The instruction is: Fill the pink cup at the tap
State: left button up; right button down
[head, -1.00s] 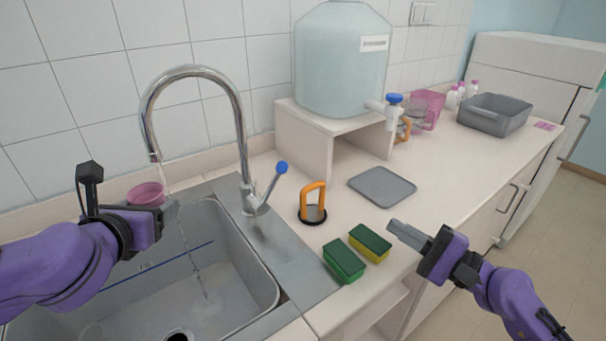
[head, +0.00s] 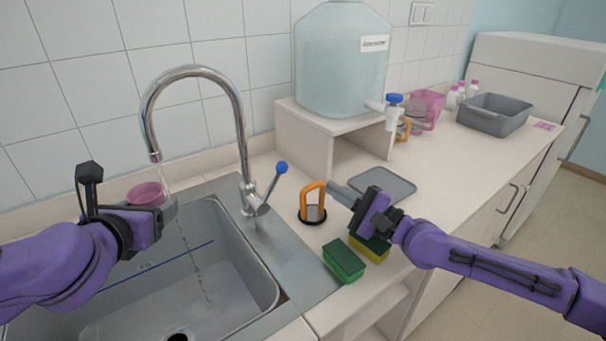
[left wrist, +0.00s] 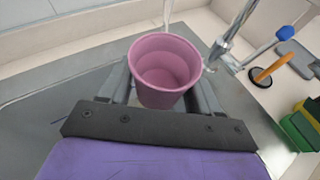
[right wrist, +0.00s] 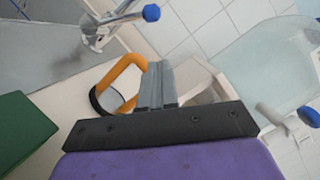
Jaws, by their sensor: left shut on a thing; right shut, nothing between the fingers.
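The pink cup (head: 146,193) is upright in my left gripper (head: 168,208), over the left part of the sink. In the left wrist view the pink cup (left wrist: 165,65) sits between the two fingers; its inside looks pink, and I cannot tell whether it holds water. The tap (head: 243,130) is running. Its thin stream (head: 188,245) falls close beside the cup's far side and on down into the sink. The tap's lever has a blue knob (head: 281,168). My right gripper (head: 338,192) is shut and empty, above the counter near the orange handle.
The orange-handled tool (head: 313,205) stands on the counter right of the sink (head: 265,285). Green and yellow sponges (head: 344,260) lie at the front edge. A grey mat (head: 395,183), a water tank (head: 342,60) on a stand and a grey bin (head: 497,115) are further back.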

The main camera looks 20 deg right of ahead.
aim_at(284, 165)
jog(key=w+a, duration=0.1)
jog(key=w+a+r, duration=0.1)
jog(key=w+a, duration=0.1)
jog(key=w+a+r, duration=0.1)
jog(key=w+a, duration=0.1)
jog(key=shift+w+a+r, duration=0.1)
jog(key=shift+a, duration=0.05)
jog(key=shift+a+r, duration=0.25)
jog(key=shift+a, duration=0.15)
jog(key=shift+w, duration=0.1)
jog(key=shift+s+a+r+n+g, duration=0.15)
jog(key=shift+a+r+n+g, duration=0.1)
jog(key=shift+a+r+n, duration=0.35)
jog(key=shift+s+a+r+n+g, duration=0.15)
jog(key=shift+a+r+n+g, duration=0.15)
jog(key=shift+n, duration=0.5)
jog(key=shift+s+a+r, duration=0.15)
jog(key=shift+a+r, duration=0.1)
jog(key=shift+a, duration=0.35)
jog(key=shift+s+a+r, duration=0.15)
jog(key=shift+a+r, duration=0.15)
jog(key=shift+a, duration=0.3)
jog(key=shift+s+a+r, duration=0.15)
jog(key=shift+a+r, duration=0.1)
jog(key=shift+a, duration=0.35)
pick_arm(q)
jog(key=shift+d, duration=0.1)
pick_arm(e)
jog(key=shift+s, duration=0.1)
